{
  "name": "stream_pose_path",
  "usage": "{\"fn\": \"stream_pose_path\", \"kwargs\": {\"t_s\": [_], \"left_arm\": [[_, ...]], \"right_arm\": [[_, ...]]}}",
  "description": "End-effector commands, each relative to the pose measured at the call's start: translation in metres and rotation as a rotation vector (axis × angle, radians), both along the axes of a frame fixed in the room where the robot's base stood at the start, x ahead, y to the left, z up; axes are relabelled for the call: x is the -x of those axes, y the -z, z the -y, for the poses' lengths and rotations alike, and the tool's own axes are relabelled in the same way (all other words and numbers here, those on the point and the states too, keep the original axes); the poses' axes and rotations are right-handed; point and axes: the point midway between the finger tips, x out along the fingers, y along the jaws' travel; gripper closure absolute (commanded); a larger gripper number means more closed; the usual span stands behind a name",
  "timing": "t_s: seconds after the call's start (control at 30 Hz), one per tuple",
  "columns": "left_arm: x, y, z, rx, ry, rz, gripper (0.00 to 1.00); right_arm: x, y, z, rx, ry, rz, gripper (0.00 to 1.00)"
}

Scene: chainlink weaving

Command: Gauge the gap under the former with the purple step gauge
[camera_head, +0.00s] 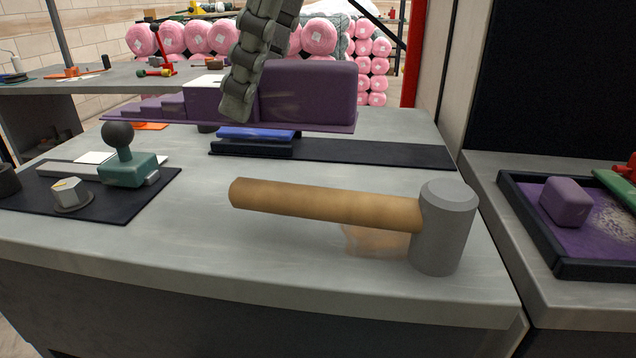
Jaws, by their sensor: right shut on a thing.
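The purple step gauge (310,95) is held in the air above the back of the grey table, its low steps to the left and its tall block to the right. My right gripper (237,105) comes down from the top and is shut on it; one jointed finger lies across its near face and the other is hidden. Below it, a blue plate on a dark block (251,148) sits on a dark mat, partly covered by the gauge. I cannot tell for sure which thing is the former. My left gripper is not in view.
A mallet (320,204) with a wooden handle and grey head lies in front. At left, a dark mat (120,205) holds a green block with a ball knob (128,168) and a hex nut (69,194). A dark-rimmed tray (545,245) with a purple block stands right.

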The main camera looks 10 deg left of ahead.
Motion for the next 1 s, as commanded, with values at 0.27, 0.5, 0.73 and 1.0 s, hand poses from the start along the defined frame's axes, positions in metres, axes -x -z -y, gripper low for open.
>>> {"fn": "stream_pose_path", "kwargs": {"t_s": [0.27, 0.5, 0.73, 1.0], "left_arm": [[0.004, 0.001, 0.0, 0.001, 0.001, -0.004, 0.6], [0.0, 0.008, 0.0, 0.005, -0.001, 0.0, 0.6], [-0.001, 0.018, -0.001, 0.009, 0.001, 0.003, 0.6], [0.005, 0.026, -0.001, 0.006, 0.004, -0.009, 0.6]], "right_arm": [[-0.011, 0.012, 0.019, -0.001, 0.004, -0.003, 0.96], [-0.037, 0.045, 0.068, -0.001, 0.005, -0.004, 0.96], [-0.054, 0.067, 0.098, 0.0, 0.001, -0.003, 0.96], [-0.056, 0.087, 0.103, 0.001, -0.001, -0.002, 0.96]]}}
